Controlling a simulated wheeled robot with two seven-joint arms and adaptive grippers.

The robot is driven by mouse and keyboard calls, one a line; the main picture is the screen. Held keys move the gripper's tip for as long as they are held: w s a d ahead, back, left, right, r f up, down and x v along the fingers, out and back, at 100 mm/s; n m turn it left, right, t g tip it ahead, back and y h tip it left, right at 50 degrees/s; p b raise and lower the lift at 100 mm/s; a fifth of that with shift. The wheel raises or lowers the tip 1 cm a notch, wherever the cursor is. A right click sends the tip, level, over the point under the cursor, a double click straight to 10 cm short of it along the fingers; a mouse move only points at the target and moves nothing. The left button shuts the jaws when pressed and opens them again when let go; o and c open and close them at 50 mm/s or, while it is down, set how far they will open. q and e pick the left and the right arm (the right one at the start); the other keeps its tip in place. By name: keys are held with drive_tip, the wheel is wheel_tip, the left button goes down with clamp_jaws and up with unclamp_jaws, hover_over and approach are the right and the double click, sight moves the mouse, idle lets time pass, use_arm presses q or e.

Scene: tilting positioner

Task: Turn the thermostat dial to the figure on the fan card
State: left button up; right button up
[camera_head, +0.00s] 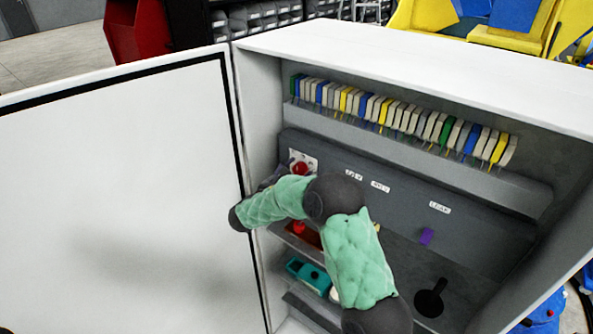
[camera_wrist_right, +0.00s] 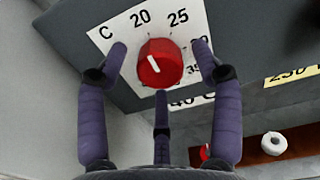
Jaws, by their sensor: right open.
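The red thermostat dial (camera_wrist_right: 160,63) sits on a white scale plate (camera_wrist_right: 120,28) marked C, 20, 25 and 35, with another figure partly hidden. Its white pointer line slants toward the upper left, roughly toward the 20 side. In the head view the dial (camera_head: 299,169) is on the cabinet's back panel. My right gripper (camera_wrist_right: 159,52) is open, its purple fingers spread around the dial with gaps visible. In the head view the right gripper (camera_head: 272,178) is partly hidden by my green-padded arm. A white label (camera_wrist_right: 190,102) below the plate appears to read 40 C, partly covered. No fan card is clearly identifiable.
The white cabinet (camera_head: 420,75) stands open, its door (camera_head: 110,190) at left. A row of coloured modules (camera_head: 400,118) runs above the dial. Small labels (camera_head: 439,207) and a purple piece (camera_head: 427,236) are right of my arm. A teal object (camera_head: 312,278) lies below.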

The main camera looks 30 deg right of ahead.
drive_tip(key=shift+w+d, duration=0.1)
drive_tip(key=shift+d, duration=0.25)
drive_tip(key=c, duration=1.1)
drive_tip(key=shift+c, duration=0.2)
